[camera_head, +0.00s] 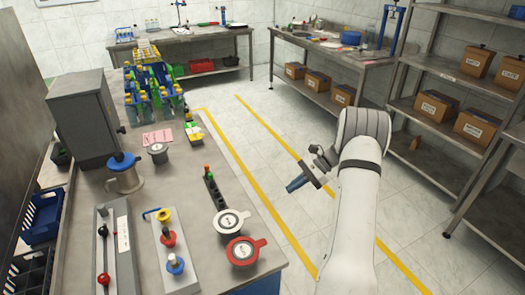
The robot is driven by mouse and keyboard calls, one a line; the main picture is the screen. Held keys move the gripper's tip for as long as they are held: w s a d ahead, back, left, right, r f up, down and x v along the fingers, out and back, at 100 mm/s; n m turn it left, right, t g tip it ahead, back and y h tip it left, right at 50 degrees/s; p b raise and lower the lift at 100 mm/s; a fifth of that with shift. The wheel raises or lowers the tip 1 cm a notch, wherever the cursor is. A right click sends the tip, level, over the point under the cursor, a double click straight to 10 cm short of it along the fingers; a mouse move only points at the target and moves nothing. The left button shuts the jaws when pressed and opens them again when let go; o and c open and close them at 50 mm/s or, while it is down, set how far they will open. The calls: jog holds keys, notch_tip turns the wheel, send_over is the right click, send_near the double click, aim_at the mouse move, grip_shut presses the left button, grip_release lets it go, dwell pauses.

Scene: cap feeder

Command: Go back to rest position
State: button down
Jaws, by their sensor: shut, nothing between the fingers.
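My gripper (297,184) is at the end of my white arm, over the open floor to the right of the workbench (165,187). It points left and down toward the bench, apart from it. Its jaws are small in view and look shut and empty. Two round lidded caps, one white (231,221) and one red-rimmed (242,250), lie at the bench's near right corner.
Shelves with cardboard boxes (437,106) line the right side. The tiled floor (236,125) with yellow lines between them is clear.

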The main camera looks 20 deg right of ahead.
jog(key=s+a+r+n+g+h, duration=0.1)
jog(key=s+a+r+n+h, duration=0.5)
jog(key=s+a+r+n, duration=0.5)
jog(key=s+a+r+n+t+h, duration=0.2)
jog(key=s+a+r+n, duration=0.1)
jog(key=s, duration=0.5)
jog(key=s+a+r+n+t+h, duration=0.1)
jog(key=s+a+r+n+h, duration=0.2)
jog(key=s, duration=0.6)
jog(key=shift+r+t, duration=0.4)
jog(key=shift+r, duration=0.3)
jog(key=shift+s, duration=0.15)
